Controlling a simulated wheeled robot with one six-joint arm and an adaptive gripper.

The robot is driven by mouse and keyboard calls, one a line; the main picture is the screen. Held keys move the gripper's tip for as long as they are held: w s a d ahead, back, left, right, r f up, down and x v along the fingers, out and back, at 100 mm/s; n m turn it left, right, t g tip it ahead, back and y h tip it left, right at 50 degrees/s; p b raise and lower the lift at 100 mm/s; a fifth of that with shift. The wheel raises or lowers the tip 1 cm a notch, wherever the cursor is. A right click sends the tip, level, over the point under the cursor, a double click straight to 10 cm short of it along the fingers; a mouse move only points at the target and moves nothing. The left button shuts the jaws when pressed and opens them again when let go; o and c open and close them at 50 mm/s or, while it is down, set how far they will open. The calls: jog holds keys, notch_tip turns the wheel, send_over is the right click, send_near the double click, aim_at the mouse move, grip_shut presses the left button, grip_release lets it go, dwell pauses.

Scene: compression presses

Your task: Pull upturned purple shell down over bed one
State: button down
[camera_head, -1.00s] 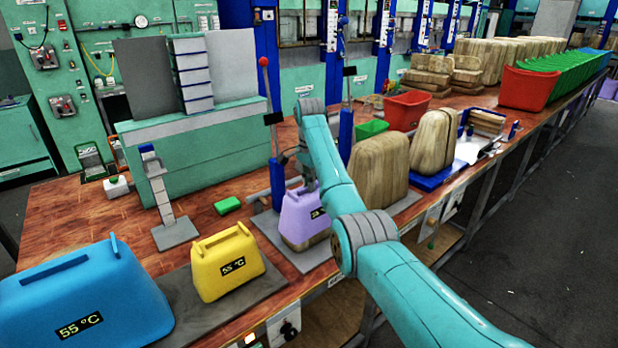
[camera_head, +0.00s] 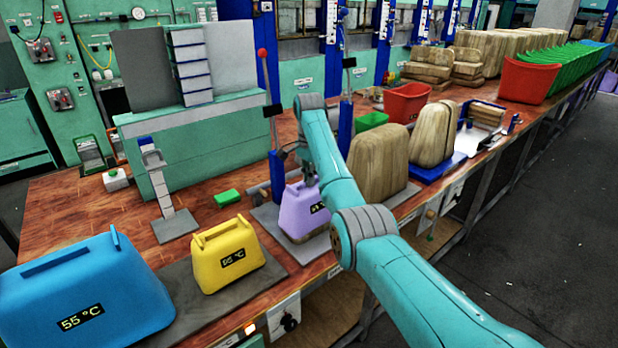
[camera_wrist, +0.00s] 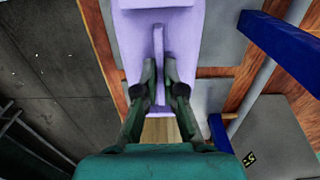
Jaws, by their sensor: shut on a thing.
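The purple shell (camera_head: 298,207) stands upright with its ridge at the top, over a pale wooden bed that shows as a thin strip under its lower edge in the head view. It also shows in the wrist view (camera_wrist: 200,30), with a narrow fin running along it. My gripper (camera_head: 310,178) is at the top of the shell. In the wrist view my gripper (camera_wrist: 158,75) has its two fingers on either side of the fin, shut on it. The inside of the shell is hidden.
A yellow shell (camera_head: 228,255) and a blue shell (camera_head: 85,290) stand to the left. A lever post with a red knob (camera_head: 262,54) rises just behind the purple shell. A large bare wooden form (camera_head: 377,168) stands close on the right. A green block (camera_head: 227,198) lies on the bench.

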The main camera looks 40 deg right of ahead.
jog(key=shift+f, duration=0.2)
jog(key=c, duration=1.2)
grip_release()
